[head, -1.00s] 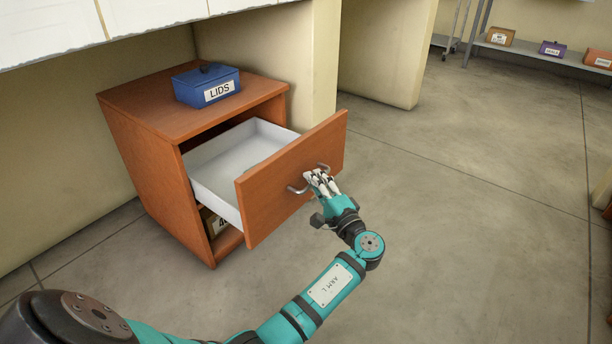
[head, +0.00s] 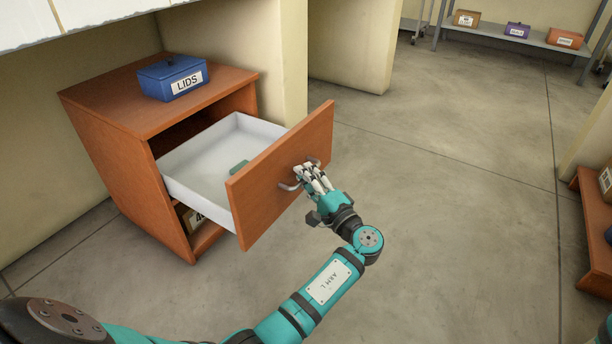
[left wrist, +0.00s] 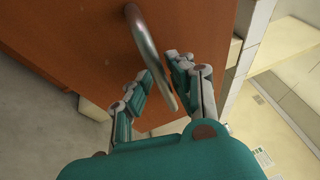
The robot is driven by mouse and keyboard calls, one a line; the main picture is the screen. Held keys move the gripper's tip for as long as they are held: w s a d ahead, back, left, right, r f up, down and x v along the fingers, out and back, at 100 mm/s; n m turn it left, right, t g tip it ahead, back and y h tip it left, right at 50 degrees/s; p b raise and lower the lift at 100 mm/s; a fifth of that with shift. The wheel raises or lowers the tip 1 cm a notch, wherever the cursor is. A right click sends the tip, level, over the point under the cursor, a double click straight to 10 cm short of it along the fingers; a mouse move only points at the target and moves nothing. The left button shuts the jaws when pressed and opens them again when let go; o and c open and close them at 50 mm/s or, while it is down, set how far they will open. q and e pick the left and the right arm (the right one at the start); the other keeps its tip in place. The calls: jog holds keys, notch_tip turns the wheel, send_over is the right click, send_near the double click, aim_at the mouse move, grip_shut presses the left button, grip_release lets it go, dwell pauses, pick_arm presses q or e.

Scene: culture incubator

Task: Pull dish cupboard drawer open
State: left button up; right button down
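The dish cupboard (head: 122,160) is a reddish-brown wooden cabinet at the left in the head view. Its drawer, with a white tray (head: 195,193) and a brown front panel (head: 262,190), is pulled well out. A small green item (head: 239,167) lies inside, partly hidden by the panel. A curved metal handle (head: 287,186) is on the panel; in the left wrist view the handle (left wrist: 146,45) passes between the fingers. My right gripper does not show.
A blue box labelled LIDS (head: 174,77) stands on the cupboard top. A labelled box (head: 192,217) sits in the lower compartment. A shelf (head: 520,37) with several boxes is at the back right, a brown wooden unit (head: 594,215) at the right edge. The floor between is clear.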

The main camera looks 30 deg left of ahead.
pick_arm(q)
jog(key=shift+o, duration=0.9)
jog(key=shift+r, duration=0.15)
jog(key=v, duration=0.7)
jog(key=shift+d, duration=0.2)
jog(key=shift+s, duration=0.15)
